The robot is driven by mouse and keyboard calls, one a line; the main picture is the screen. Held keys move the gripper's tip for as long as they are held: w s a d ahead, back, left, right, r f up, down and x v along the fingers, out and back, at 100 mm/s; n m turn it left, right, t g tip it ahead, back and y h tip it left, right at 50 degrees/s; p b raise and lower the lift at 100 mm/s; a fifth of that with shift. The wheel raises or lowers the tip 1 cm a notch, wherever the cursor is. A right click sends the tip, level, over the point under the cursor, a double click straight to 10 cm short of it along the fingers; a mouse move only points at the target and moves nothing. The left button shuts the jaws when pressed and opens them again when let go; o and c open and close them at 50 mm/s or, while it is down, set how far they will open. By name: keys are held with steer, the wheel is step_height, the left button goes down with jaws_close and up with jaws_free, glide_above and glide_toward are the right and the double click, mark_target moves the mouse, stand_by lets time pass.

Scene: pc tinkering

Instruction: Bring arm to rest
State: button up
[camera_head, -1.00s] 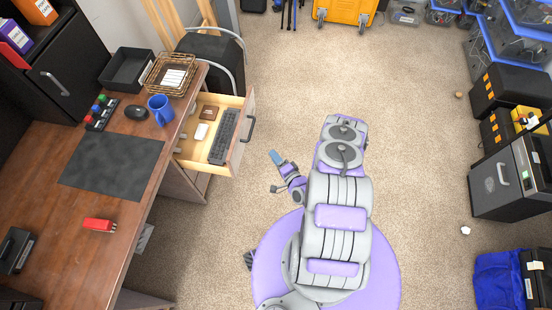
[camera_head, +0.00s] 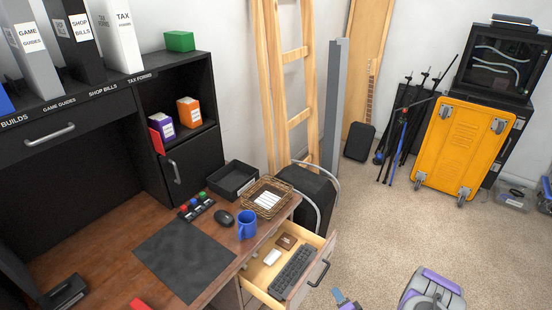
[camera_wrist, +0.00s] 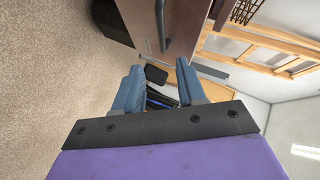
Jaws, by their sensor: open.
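My gripper (camera_wrist: 160,88) shows in the wrist view with its two blue fingers apart and nothing between them. In the head view only a small blue part of my gripper (camera_head: 342,299) shows at the bottom edge, beside the open drawer. My purple and grey arm (camera_head: 432,290) shows at the bottom right, mostly cut off by the frame. In the wrist view the drawer's front and handle (camera_wrist: 160,22) are at the top, beyond the fingers and apart from them.
The open drawer (camera_head: 322,262) sticks out from the desk (camera_head: 110,250) and holds a keyboard (camera_head: 293,272). A blue mug (camera_head: 247,225) stands near the desk's edge. A yellow cart (camera_head: 462,145) leans at the back right.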

steer(key=w+d+r+n+g+h, duration=0.1)
steer(key=w+r+n+g, duration=0.15)
steer(key=r, duration=0.75)
steer(key=w+r+n+g+h, duration=0.15)
steer(key=r+n+g, duration=0.25)
steer(key=r, duration=0.6)
steer(key=s+a+r+n+g+h, duration=0.1)
steer(key=s+r+g+h, duration=0.15)
steer(key=s+r, duration=0.5)
steer(key=s+a+r+n+g, duration=0.1)
steer(key=s+a+r+g, duration=0.1)
steer(key=s+r, duration=0.4)
steer(key=s+a+r+n+g+y, duration=0.1)
steer(key=s+a+r, duration=0.4)
steer(key=s, duration=1.1)
steer(key=s+a+r+n+g, duration=0.1)
steer(key=s+a+r+g, duration=0.2)
steer(key=s+r, duration=0.6)
steer(key=shift+s+a, duration=0.15)
steer(key=shift+s, duration=0.75)
